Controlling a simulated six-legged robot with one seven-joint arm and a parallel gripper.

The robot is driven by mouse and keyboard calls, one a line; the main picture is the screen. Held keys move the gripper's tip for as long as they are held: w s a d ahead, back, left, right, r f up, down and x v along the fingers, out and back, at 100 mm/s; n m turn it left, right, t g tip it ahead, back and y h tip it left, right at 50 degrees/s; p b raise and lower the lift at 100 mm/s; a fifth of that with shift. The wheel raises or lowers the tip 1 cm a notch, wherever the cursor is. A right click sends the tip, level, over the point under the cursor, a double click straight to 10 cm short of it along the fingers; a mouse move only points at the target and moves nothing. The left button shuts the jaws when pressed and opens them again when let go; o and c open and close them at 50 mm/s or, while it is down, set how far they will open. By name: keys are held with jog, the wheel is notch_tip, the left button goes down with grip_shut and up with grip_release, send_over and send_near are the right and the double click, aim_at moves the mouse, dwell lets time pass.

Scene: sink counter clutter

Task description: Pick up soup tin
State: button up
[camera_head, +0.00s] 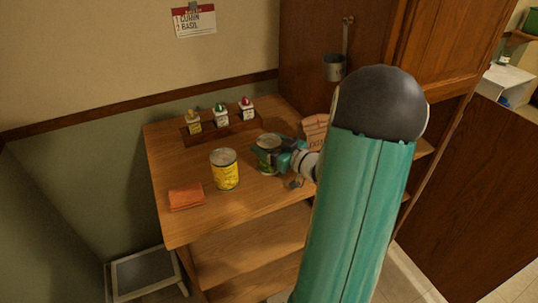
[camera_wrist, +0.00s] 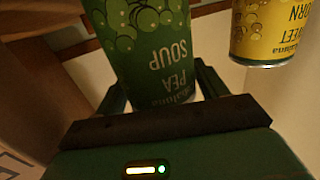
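The soup tin (camera_head: 265,161) is green and stands on the wooden counter, partly hidden by my gripper (camera_head: 281,155). In the wrist view the soup tin (camera_wrist: 155,55) fills the upper middle, its "PEA SOUP" label upside down. My gripper (camera_wrist: 160,85) has one dark green finger on each side of the tin's lower part in that view. The fingers look close to the tin, but I cannot tell whether they touch it.
A yellow sweet corn tin (camera_head: 225,171) stands left of the soup tin; the wrist view also shows it (camera_wrist: 270,32). An orange cloth (camera_head: 186,197) lies at the left. Several small bottles (camera_head: 221,115) stand behind. A brown packet (camera_head: 315,129) stands at the right.

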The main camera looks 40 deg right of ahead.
jog(key=c, duration=0.9)
jog(key=shift+r, duration=0.1)
